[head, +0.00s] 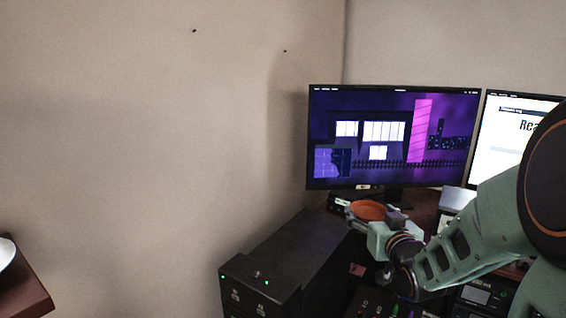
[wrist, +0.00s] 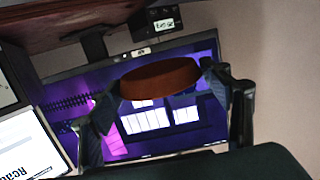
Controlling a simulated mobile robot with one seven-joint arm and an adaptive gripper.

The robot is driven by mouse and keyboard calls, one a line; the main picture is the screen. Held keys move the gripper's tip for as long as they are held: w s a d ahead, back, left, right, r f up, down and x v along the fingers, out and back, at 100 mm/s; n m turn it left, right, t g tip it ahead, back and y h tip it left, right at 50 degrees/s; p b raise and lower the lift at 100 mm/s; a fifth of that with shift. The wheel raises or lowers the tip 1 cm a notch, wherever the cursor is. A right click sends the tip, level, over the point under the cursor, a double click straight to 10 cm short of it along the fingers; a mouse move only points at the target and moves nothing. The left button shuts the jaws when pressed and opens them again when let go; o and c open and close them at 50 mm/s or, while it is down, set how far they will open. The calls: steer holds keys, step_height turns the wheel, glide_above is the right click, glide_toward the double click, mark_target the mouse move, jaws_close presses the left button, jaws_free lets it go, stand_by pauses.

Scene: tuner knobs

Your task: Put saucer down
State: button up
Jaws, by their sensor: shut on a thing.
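The saucer (head: 368,210) is a round orange-brown dish. In the head view it is at the end of my arm, in front of the left monitor's lower edge. My gripper (head: 372,222) is shut on it and partly covers its near side. In the wrist view the saucer (wrist: 160,79) sits between the two dark fingers of my gripper (wrist: 163,88), seen nearly edge-on. Whether it touches any surface below cannot be told.
A left monitor (head: 390,135) and a right monitor (head: 515,140) stand behind my arm. A black cabinet (head: 285,262) is left of my gripper, its top mostly clear. A small dark box with a white label (wrist: 160,22) shows in the wrist view. A brown table corner (head: 25,290) is far left.

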steer(key=shift+h, duration=0.3)
steer(key=a+f, duration=0.1)
steer(key=a, duration=0.1)
steer(key=a+f, duration=0.2)
steer(key=a, duration=0.1)
steer(key=a+f, duration=0.2)
steer(key=a, duration=0.1)
steer(key=shift+s+p, duration=0.15)
steer(key=shift+p, duration=0.2)
steer(key=shift+s+a+f, duration=0.1)
steer(key=shift+a+f, duration=0.1)
steer(key=shift+a, duration=0.15)
steer(key=shift+s+d, duration=0.15)
steer(key=shift+d, duration=0.05)
